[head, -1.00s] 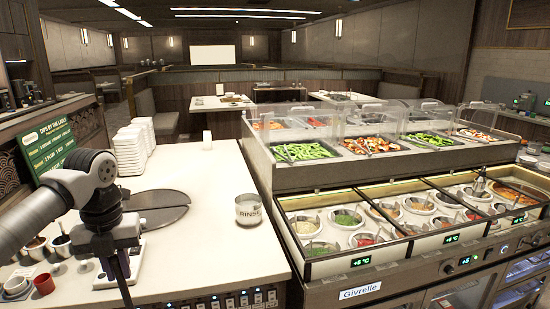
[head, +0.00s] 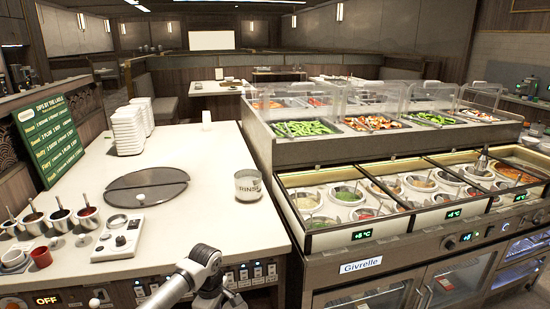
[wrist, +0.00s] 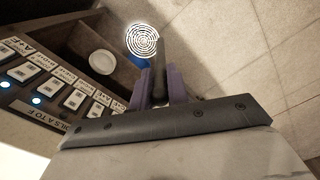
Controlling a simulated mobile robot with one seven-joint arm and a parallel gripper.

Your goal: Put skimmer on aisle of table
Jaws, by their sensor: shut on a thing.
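The skimmer, with a pale spiral disc (wrist: 143,40) and a dark handle, is in the wrist view. My gripper (wrist: 160,88) has its purple fingers shut on the handle, and the disc sticks out beyond the fingertips. The skimmer hangs over the tiled floor, beside the control panel on the table's front. The white-topped table (head: 215,155) fills the left half of the head view. My arm is at its front edge there, with the gripper and skimmer out of sight below the frame.
On the table stand a rinse pot (head: 248,186), a round dark plate (head: 146,184), a stack of white dishes (head: 127,130), a control box (head: 118,237) and several dark sauce wells (head: 60,222). A salad bar (head: 330,240) stands to the right.

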